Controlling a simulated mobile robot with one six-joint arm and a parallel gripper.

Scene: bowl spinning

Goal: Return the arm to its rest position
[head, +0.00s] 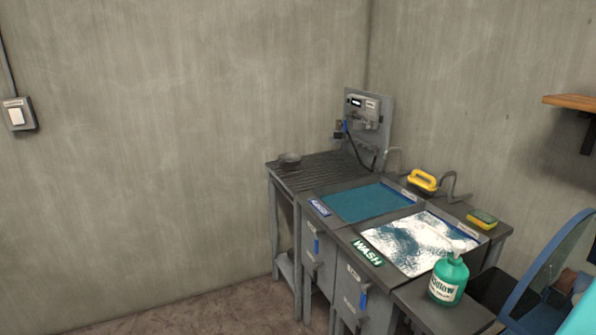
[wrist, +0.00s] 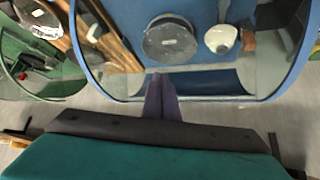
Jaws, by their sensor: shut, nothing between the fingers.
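My gripper (wrist: 160,82) shows in the middle of the wrist view. Its two narrow purple fingers are together, with nothing between them. Its dark bar and teal body fill the bottom of that view. The fingertips appear in front of the lower edge of a blue-rimmed, clear-sided container (wrist: 200,98); I cannot tell whether they touch it. In the head view my gripper is not seen; only a teal part shows at the bottom right corner.
The head view shows a sink bench with a WASH basin (head: 400,240), a blue-green basin (head: 365,204), a green soap bottle (head: 448,281), a yellow-handled brush (head: 423,180), a sponge (head: 482,219) and a grey bowl (head: 290,160). A wooden shelf (head: 572,102) juts from the right wall.

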